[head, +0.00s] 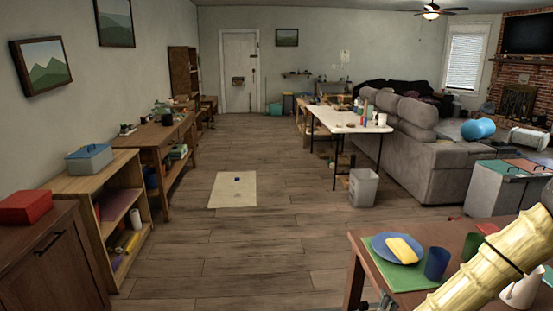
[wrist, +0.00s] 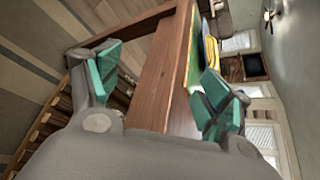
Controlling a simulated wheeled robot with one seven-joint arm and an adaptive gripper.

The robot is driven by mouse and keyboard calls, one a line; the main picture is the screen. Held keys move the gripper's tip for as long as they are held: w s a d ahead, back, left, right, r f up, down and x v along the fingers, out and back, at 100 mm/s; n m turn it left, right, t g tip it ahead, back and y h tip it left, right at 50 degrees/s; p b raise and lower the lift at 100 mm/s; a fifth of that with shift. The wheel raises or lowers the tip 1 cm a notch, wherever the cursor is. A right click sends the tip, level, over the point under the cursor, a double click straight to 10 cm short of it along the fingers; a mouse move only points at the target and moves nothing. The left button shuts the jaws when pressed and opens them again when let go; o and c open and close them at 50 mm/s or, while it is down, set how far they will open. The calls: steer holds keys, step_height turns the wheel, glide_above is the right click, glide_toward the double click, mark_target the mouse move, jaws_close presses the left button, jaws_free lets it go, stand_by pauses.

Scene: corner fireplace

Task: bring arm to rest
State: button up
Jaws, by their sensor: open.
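My gripper (wrist: 158,85) shows in the wrist view with its two green-padded fingers spread apart and nothing between them. The edge of a brown wooden table (wrist: 158,75) lies beyond the fingers, and the view is tilted. In the head view my yellow, ribbed arm crosses the lower right corner in front of the table (head: 352,283). The gripper itself is mostly hidden or out of the picture there.
On the table are a blue plate (head: 379,243) with a yellow item (head: 404,249) on it, a green mat (head: 396,275) and a blue cup (head: 437,263). The wooden floor (head: 245,245) at centre is clear.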

steer(key=s+a+f+n+g+y+p, duration=0.1)
steer(key=s+a+f+n+g+y, duration=0.2)
steer(key=s+f+n, duration=0.5)
steer(key=s+a+f+n+g+y, duration=0.1)
steer(key=s+a+f+n+g, duration=0.2)
steer(key=s+a+f+n, duration=0.55)
steer(key=s+d+f+n+g, duration=0.1)
steer(key=s+n+g, duration=0.1)
steer(key=s, duration=0.5)
steer(key=s+d+n+g, duration=0.2)
steer(key=s+n, duration=0.3)
steer(key=s, duration=0.2)
steer(key=s+d+f+n+g+p, duration=0.1)
steer(key=s+n+g, duration=0.1)
steer(key=s+n, duration=0.2)
steer(key=s, duration=0.3)
steer(key=shift+s+d+f+g, duration=0.3)
steer(key=shift+s+f+g, duration=0.05)
steer(key=shift+g, duration=0.05)
